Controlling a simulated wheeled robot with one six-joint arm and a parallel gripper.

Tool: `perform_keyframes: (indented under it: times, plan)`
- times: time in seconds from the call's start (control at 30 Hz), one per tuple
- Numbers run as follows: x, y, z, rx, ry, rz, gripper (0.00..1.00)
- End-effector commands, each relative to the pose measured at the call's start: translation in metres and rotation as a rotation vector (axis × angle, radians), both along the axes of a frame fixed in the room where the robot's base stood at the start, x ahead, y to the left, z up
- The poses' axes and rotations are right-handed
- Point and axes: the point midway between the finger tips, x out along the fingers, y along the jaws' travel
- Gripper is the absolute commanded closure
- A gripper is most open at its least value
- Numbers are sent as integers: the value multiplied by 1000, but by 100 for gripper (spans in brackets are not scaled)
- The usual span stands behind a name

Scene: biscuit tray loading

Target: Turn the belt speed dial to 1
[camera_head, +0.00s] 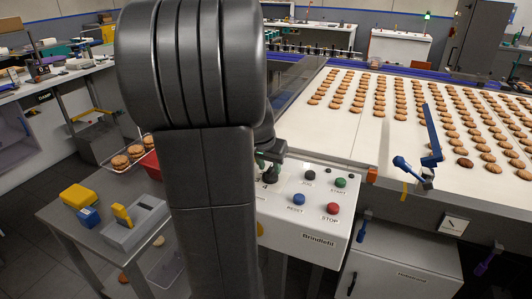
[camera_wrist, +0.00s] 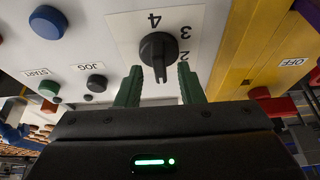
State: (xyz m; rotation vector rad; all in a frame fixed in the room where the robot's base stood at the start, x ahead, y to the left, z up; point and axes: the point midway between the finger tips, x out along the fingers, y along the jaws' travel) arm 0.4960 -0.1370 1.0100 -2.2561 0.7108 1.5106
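The belt speed dial (camera_wrist: 158,50) is a black knob on a white plate in the wrist view. The numbers 4, 3 and 2 show upside down around it; no 1 is visible. The narrow grip of the knob points down in the picture, towards my gripper, past the 2. My gripper (camera_wrist: 158,84) has its two green fingers apart, one on each side of the knob's grip, with visible gaps. In the head view my gripper (camera_head: 269,163) is over the left end of the control box (camera_head: 290,240), and my arm hides much of it and the dial.
Beside the dial are the JOG button (camera_wrist: 96,83), a blue RESET button (camera_head: 298,199), a green START button (camera_head: 341,183) and a red STOP button (camera_head: 333,208). A yellow panel (camera_wrist: 233,50) with an OFF label lies right in the wrist view. The biscuit belt (camera_head: 345,130) runs behind the box.

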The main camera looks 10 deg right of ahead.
Motion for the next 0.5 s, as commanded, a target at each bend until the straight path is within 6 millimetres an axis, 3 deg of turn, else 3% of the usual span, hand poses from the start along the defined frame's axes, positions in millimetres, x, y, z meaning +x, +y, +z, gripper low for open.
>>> perform_keyframes:
  times: [0.5]
  plan:
    - [-33,24,99,1,-5,2,65]
